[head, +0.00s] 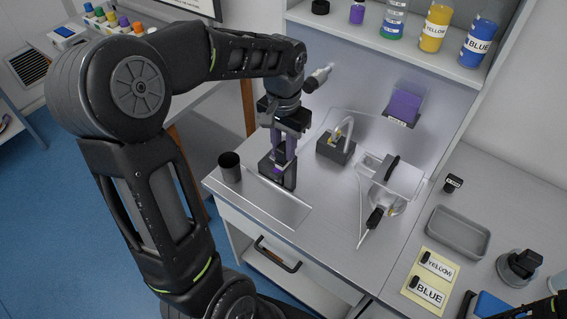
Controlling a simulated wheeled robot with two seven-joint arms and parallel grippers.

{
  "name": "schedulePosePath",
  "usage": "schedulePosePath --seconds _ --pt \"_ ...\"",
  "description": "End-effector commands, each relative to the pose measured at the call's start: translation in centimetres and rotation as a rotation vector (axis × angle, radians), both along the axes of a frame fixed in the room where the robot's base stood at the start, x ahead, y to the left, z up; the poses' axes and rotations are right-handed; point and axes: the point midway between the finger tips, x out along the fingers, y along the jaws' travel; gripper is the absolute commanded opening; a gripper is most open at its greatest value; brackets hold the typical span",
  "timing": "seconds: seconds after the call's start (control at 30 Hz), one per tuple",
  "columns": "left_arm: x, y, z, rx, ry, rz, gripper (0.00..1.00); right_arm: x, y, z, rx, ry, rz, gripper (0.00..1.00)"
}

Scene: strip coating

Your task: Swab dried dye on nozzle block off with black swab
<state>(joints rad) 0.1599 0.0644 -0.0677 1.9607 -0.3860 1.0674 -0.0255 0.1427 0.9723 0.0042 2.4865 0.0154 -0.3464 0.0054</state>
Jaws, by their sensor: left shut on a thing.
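My left gripper (284,148) is over the left part of the bench, pointing down and shut on a purple thing (277,141). The thing's lower end meets or overlaps a dark upright block (287,176); I cannot tell whether it is inside it. A dark block with a bent pale tube and a yellowish spot (336,149), possibly the nozzle block, stands to the right of the gripper, apart from it. A black-handled tool with a thin pale end (375,218), possibly the black swab, leans by the clear box.
A black cup (230,167) stands on a metal plate (285,210) at the bench's front left. A clear box (405,180) stands right of the dark block. A grey tray (458,233) and a yellow label card (435,270) lie at right. Bottles (433,30) line the shelf above.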

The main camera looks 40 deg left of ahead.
Motion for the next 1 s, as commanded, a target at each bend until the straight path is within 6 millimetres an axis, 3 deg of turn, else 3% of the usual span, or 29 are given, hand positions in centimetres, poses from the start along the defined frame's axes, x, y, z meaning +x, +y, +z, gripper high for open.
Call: schedulePosePath --seconds 0.37,0.8,1.0 --pt "0.3 0.0 0.0 0.0 0.0 0.0 0.0 0.0 0.0 0.1 0.0 0.0 0.0 0.36" --pt "4.0 0.1 0.0 0.0 0.001 -0.001 0.0 0.0 0.0 1.1 0.0 0.0 0.0 0.36" --pt "4.4 0.1 0.0 0.0 0.0 0.0 0.0 0.0 0.0 1.1 0.0 0.0 0.0 0.36"
